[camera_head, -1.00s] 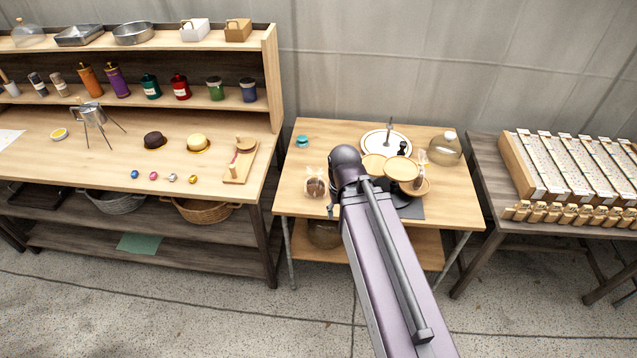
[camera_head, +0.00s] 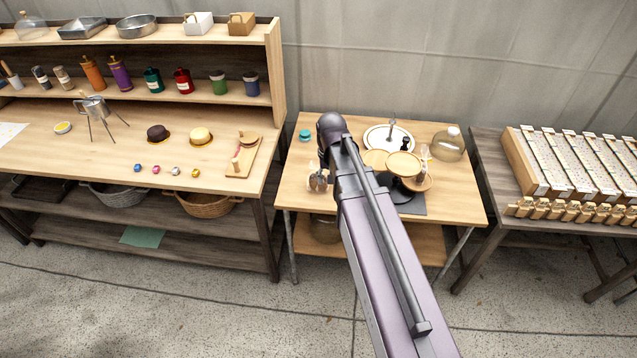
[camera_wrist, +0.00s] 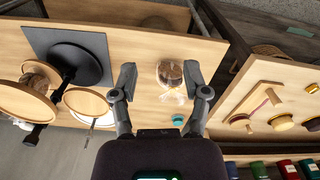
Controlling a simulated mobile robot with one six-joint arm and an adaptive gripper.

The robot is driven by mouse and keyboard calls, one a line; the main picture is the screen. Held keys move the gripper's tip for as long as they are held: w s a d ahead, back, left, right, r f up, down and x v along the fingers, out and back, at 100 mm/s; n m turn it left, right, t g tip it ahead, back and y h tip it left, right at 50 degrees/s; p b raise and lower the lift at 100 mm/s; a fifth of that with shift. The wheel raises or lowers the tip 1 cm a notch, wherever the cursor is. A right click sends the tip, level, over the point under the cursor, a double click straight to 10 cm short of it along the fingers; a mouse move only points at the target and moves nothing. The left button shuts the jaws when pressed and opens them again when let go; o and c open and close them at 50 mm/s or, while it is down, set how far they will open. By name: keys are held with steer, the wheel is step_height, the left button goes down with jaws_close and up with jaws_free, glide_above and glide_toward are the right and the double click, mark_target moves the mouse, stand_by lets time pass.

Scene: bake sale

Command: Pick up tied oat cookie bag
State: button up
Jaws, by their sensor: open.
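A clear bag of brown cookies with a pale tied top (camera_wrist: 171,76) sits on the light wood table (camera_wrist: 140,60). In the wrist view it lies between the two fingers of my gripper (camera_wrist: 160,76), closer to the right finger. The fingers are spread apart and nothing is held. In the head view the bag (camera_head: 318,184) is near the table's left front and is partly covered by my gripper. I cannot tell how high the fingers are above the table.
Round wooden stands (camera_head: 403,164) and a dark mat (camera_wrist: 95,50) are beside the bag. A small teal object (camera_wrist: 178,119) is near its tied end. A glass jar (camera_head: 448,146) is at the table's back right. A shelved workbench (camera_head: 100,145) stands to the left.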

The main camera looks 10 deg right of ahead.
mark_target(318, 168)
steer(key=w+m, duration=0.2)
steer(key=w, duration=1.6)
steer(key=shift+w+m, duration=0.15)
steer(key=shift+m, duration=0.15)
step_height(318, 168, down, 9)
steer(key=b, duration=0.8)
steer(key=shift+r+b, duration=0.2)
steer(key=shift+b, duration=0.1)
steer(key=shift+f, duration=0.15)
step_height(318, 168, down, 5)
steer(key=b, duration=0.5)
steer(key=shift+w, duration=0.1)
